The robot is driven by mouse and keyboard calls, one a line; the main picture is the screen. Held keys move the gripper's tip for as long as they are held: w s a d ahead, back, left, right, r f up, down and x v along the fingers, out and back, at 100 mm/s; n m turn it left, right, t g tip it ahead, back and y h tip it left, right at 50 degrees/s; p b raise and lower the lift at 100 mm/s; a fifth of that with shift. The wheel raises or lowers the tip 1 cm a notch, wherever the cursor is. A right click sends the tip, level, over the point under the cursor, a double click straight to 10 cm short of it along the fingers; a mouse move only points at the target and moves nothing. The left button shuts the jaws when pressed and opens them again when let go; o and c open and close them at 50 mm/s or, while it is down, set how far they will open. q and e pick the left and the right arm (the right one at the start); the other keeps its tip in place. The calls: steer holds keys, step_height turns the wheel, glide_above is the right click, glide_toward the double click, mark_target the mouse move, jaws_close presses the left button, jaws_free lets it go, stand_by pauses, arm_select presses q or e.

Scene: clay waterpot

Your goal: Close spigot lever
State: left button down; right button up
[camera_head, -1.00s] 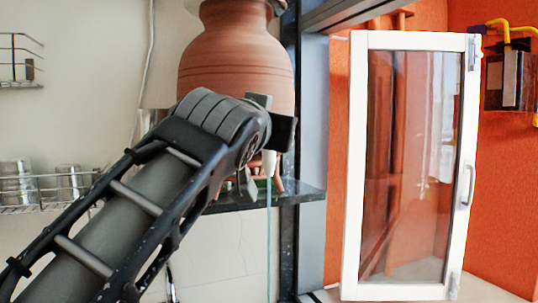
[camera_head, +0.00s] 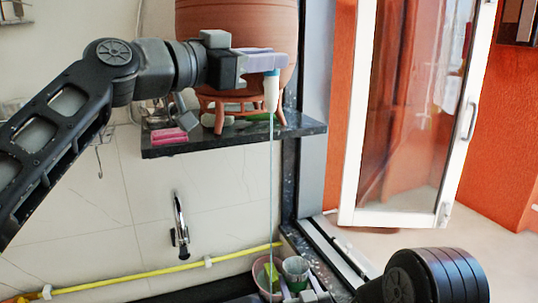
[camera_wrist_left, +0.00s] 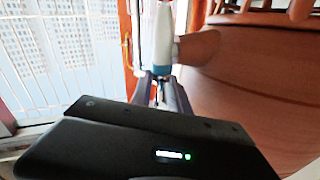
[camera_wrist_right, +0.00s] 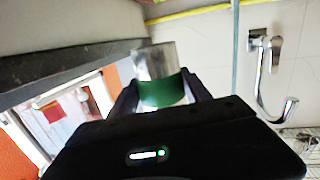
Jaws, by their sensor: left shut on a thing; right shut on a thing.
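The clay pot (camera_head: 237,22) stands above the dark shelf. Its spigot (camera_head: 271,92) is white with a blue collar, and a thin water stream (camera_head: 271,170) falls from it. My left gripper (camera_head: 262,62) is at the spigot, shut on its lever, which the fingers mostly hide. In the left wrist view the blue-and-white spigot (camera_wrist_left: 162,50) is just beyond the fingertips. My right gripper (camera_wrist_right: 162,92) is shut on a clear glass with a green band (camera_wrist_right: 160,80). The stream passes beside that glass (camera_head: 296,270) in the head view.
The dark shelf (camera_head: 165,150) has a pink sponge (camera_head: 169,136) on it. Below are a wall tap (camera_head: 180,225), a yellow pipe (camera_head: 150,275) and a pinkish bowl (camera_head: 262,272). A white-framed glass door (camera_head: 357,120) stands at right.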

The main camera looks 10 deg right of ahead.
arm_select(q)
steer(key=shift+w+a+r+m+g+h+p, duration=0.1)
steer(key=shift+m+g+h+p, duration=0.15)
steer(key=shift+m+g, duration=0.25)
steer(key=shift+w+a+r+m+g+h+p, duration=0.1)
steer(key=shift+m+g+h, duration=0.2)
steer(key=shift+g, duration=0.4)
arm_select(e)
steer(key=shift+r, duration=0.5)
arm_select(q)
steer(key=shift+f+m+g+h+p, duration=0.15)
steer(key=shift+m+g+h+p, duration=0.2)
steer(key=shift+m+g, duration=0.65)
arm_select(e)
steer(key=shift+r, duration=0.35)
arm_select(q)
steer(key=shift+g, duration=0.3)
steer(key=c, duration=1.5)
jaws_free()
steer(key=shift+d+f, duration=0.1)
steer(key=shift+o, duration=0.2)
